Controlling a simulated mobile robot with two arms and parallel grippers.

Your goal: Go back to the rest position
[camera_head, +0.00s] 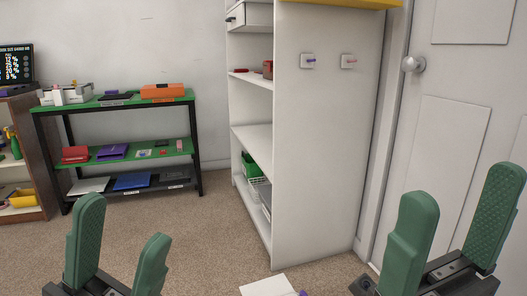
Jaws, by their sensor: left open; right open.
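My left gripper (118,252) is at the lower left of the head view, with its two green fingers spread apart and nothing between them. My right gripper (455,222) is at the lower right, also with its green fingers wide apart and empty. Both point upward in the picture, in front of the carpeted floor and the door. Neither is seen touching anything. The lower parts of both arms are cut off by the frame.
A white shelf unit (322,140) stands at centre right, beside a white door (462,110). A green-topped rack (118,103) with several items stands against the back wall. A white object (268,286) shows at the bottom edge. Carpet (200,225) is clear between rack and shelf.

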